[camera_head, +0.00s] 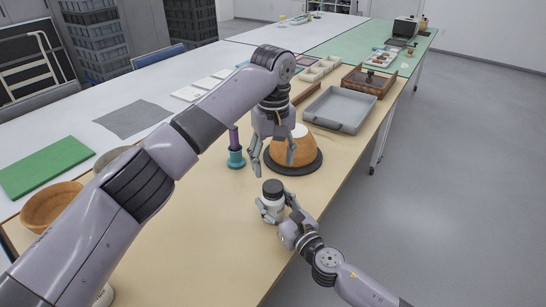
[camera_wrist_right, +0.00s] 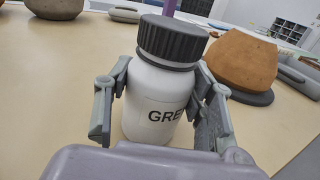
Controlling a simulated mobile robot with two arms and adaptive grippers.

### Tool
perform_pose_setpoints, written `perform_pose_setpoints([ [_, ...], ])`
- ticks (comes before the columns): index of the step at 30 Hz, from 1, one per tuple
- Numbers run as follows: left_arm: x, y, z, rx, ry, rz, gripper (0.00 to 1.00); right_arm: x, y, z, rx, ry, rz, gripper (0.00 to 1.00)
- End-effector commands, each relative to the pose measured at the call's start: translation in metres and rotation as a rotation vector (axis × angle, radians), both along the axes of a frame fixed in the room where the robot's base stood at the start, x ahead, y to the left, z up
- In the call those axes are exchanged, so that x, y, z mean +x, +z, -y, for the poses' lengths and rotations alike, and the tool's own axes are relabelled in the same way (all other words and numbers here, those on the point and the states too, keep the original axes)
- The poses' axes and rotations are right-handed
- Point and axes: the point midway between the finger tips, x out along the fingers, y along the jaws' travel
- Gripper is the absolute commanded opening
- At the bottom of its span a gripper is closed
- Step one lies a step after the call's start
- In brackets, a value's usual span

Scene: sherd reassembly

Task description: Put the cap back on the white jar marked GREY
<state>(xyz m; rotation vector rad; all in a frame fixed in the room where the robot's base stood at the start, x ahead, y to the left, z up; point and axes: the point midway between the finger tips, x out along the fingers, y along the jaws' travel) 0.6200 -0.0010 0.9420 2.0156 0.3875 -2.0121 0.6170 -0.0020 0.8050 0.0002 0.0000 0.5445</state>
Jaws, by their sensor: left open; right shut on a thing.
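The white jar (camera_head: 272,205) stands on the near part of the wooden table; in the right wrist view the jar (camera_wrist_right: 155,100) shows the letters "GRE", the rest hidden by a finger. The dark ridged cap (camera_head: 272,188) sits on top of the jar; in the right wrist view the cap (camera_wrist_right: 172,40) covers the mouth, with no clear gap below it. My right gripper (camera_head: 273,214) is shut around the jar's body, one finger on each side. My left gripper (camera_head: 273,166) is open and empty, fingers pointing down, just above the cap and apart from it.
An orange-brown pot (camera_head: 293,150) on a black round stand (camera_head: 312,166) is just behind the jar. A purple and teal item (camera_head: 235,155) stands to the left. A grey tray (camera_head: 340,108) lies farther back.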

Motion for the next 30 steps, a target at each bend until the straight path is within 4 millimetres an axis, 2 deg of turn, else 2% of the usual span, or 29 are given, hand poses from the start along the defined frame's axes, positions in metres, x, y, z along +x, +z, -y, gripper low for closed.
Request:
perform_pose_setpoints([
  [9,-0.0004,0.0038,-0.0001,-0.001,0.623,0.000,0.59,0.0001,-0.0002,0.0001,-0.001,0.000,0.001,0.00],
  [15,-0.0006,0.0053,-0.0002,-0.001,0.889,-0.002,0.59,0.0000,-0.0002,0.0000,-0.001,0.000,0.001,0.00],
  [21,-0.0007,0.0059,-0.0003,-0.001,0.991,-0.001,0.59,0.0000,-0.0002,0.0000,-0.001,0.000,0.001,0.00],
  [30,-0.0006,0.0058,-0.0002,-0.001,0.996,-0.001,0.59,0.0000,-0.0001,0.0000,-0.001,0.000,0.001,0.00],
])
